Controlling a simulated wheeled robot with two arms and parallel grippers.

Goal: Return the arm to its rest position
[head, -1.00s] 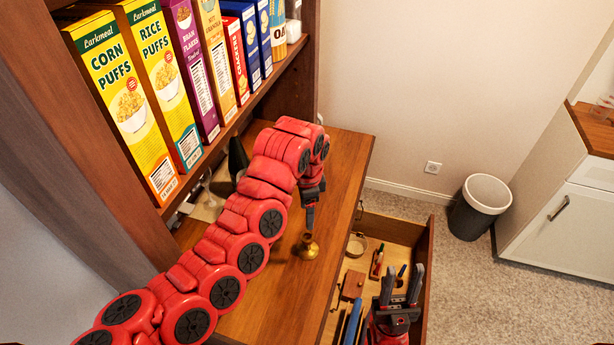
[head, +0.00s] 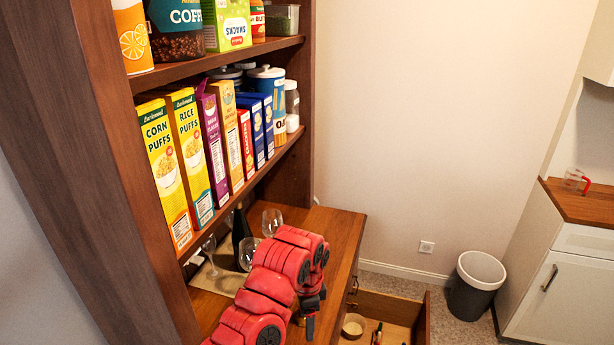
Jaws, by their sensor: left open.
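My left arm comes in from the lower edge of the head view, red with dark joints. It arches over the hutch's wooden counter (head: 340,233), and its left gripper (head: 310,326) points down near the counter's front edge. The fingers run close to the bottom of the picture and nothing shows held between them. A small brass piece is mostly hidden around the gripper. My right gripper is out of the picture.
Cereal boxes (head: 188,150) fill the shelf left of the arm. Wine glasses (head: 271,222) and a dark bottle (head: 240,232) stand on the counter behind it. An open drawer (head: 395,308) juts out at right. A bin (head: 476,285) stands on the floor.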

